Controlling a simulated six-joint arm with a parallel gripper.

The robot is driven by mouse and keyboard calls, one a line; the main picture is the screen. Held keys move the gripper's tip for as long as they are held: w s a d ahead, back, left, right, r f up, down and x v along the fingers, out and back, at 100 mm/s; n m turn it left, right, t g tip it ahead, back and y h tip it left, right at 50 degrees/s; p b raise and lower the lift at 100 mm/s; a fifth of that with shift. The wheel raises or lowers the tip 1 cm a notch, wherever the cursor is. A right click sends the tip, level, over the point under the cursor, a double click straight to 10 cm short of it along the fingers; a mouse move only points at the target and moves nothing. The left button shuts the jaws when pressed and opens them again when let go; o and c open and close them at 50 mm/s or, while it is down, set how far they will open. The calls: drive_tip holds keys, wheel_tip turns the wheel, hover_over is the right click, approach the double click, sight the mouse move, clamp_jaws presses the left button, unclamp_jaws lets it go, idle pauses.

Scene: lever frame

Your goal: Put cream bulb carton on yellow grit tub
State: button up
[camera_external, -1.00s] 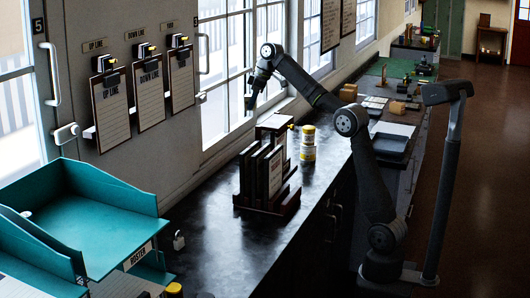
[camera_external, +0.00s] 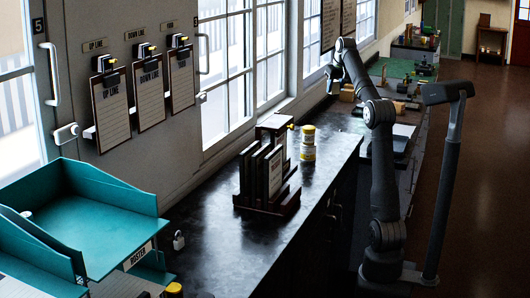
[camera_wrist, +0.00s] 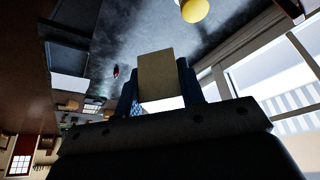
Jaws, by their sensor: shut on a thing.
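My gripper (camera_wrist: 160,88) is shut on a cream carton (camera_wrist: 160,73), which shows between the two blue fingers in the wrist view. A yellow lid (camera_wrist: 194,10) shows at the top edge of the wrist view. Which tub is the grit tub cannot be read.
A dark rack of boards (camera_external: 265,178) stands left of the tubs. Teal trays (camera_external: 95,225) are at the front left. A tan box (camera_external: 347,93) and a dark tray (camera_external: 388,145) lie farther back. Windows line the left side.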

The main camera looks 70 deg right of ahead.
drive_tip(key=shift+s+d+f, duration=0.45)
drive_tip(key=shift+s+f, duration=0.25)
drive_tip(key=shift+f, duration=1.7)
hover_over(309, 127)
drive_tip(key=f, duration=0.4)
drive_tip(key=s+f, duration=0.1)
drive_tip(key=f, duration=0.2)
drive_tip(key=shift+a, duration=0.4)
drive_tip(key=shift+w+f, duration=0.15)
drive_tip(key=shift+f, duration=1.95)
drive_tip(key=shift+f, duration=0.1)
drive_tip(key=o, duration=1)
